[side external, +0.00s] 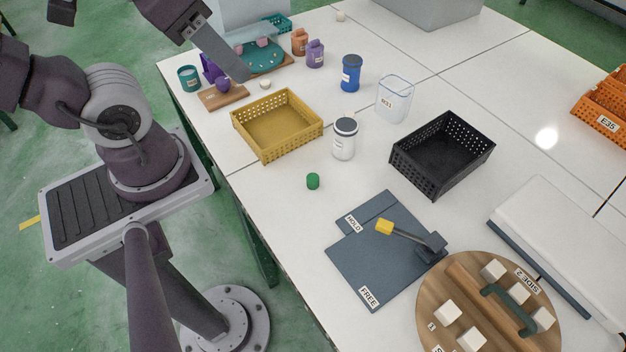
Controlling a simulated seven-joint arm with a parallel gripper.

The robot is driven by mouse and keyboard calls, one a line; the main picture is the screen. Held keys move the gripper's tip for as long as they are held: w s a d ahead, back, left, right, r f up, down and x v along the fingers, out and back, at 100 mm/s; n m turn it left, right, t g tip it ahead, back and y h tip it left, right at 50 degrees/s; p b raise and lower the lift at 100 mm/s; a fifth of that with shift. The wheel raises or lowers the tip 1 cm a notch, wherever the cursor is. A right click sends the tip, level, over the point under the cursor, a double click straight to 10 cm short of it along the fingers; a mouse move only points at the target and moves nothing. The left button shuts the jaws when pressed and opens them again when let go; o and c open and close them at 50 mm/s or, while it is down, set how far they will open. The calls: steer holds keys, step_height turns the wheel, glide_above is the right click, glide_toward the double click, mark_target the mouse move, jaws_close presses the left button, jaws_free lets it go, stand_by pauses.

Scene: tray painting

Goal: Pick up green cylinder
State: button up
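The green cylinder (313,181) is small and short. It stands on the white table between the yellow basket and the blue-grey mat, with clear table around it. My gripper (238,74) is at the upper left, above the back left part of the table and well away from the green cylinder. One long grey finger-like part points down and right. I cannot make out a second finger, so its opening does not show. No part of it is near the green cylinder.
A yellow basket (261,142), a white jar (344,140) and a black basket (409,171) stand behind the cylinder. The blue-grey mat (365,270) carries a yellow-tipped tool (410,236). A round wooden board (438,318) with white blocks lies at front right.

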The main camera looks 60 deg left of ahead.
steer(key=o, duration=0.3)
steer(key=shift+o, duration=0.2)
steer(key=m+g+y, duration=0.5)
steer(key=m+y, duration=0.3)
steer(key=m, duration=0.6)
glide_above(314, 180)
steer(key=s+d, duration=0.2)
steer(key=d, duration=0.2)
step_height(314, 180, down, 19)
steer(key=f+m+t+y, duration=0.1)
steer(key=f+m, duration=0.1)
steer(key=f, duration=0.3)
steer(key=f+m+t+y, duration=0.1)
steer(key=f+m, duration=0.2)
steer(key=f, duration=0.2)
steer(key=f+m+t+y, duration=0.1)
steer(key=f+m+t, duration=0.1)
steer(key=f+m, duration=0.1)
steer(key=shift+s+d+f, duration=0.1)
steer(key=shift+d+f, duration=0.1)
steer(key=shift+f, duration=0.25)
steer(key=shift+d+f, duration=0.2)
steer(key=shift+f, duration=0.25)
steer(key=shift+m, duration=0.3)
steer(key=x, duration=0.7)
steer(key=shift+r, duration=0.1)
